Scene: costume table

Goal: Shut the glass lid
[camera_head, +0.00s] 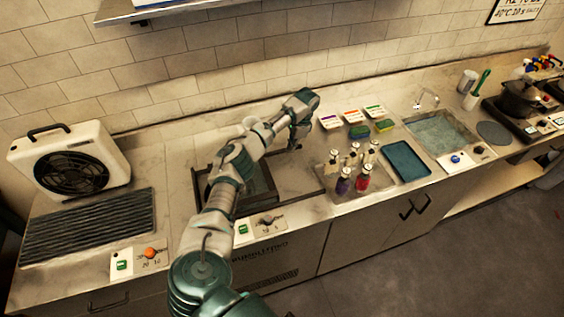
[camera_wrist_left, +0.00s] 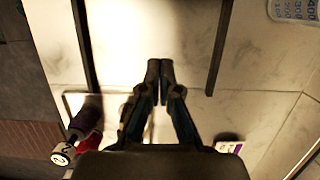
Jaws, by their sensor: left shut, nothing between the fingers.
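The glass lid shows as a dark thin frame (camera_head: 322,180) beside the dark-rimmed basin (camera_head: 200,188), on its right. The pane is clear and its exact tilt cannot be told; the lid does not cover the basin. My left gripper (camera_head: 293,147) is over the lid area near the back, its fingertips together and empty. In the left wrist view, the shut fingertips (camera_wrist_left: 160,68) lie between two dark bars, seemingly the lid's frame (camera_wrist_left: 221,45). My arm hides part of the basin. My right gripper is not in view.
Bottles (camera_head: 361,178) stand on a tray right of the lid, with a teal tray (camera_head: 406,160) beyond. Coloured boxes (camera_head: 353,116) lie behind. A control panel with a knob (camera_head: 267,220) is in front of the basin. A fan (camera_head: 70,162) and dark ribbed mat (camera_head: 88,225) are at left.

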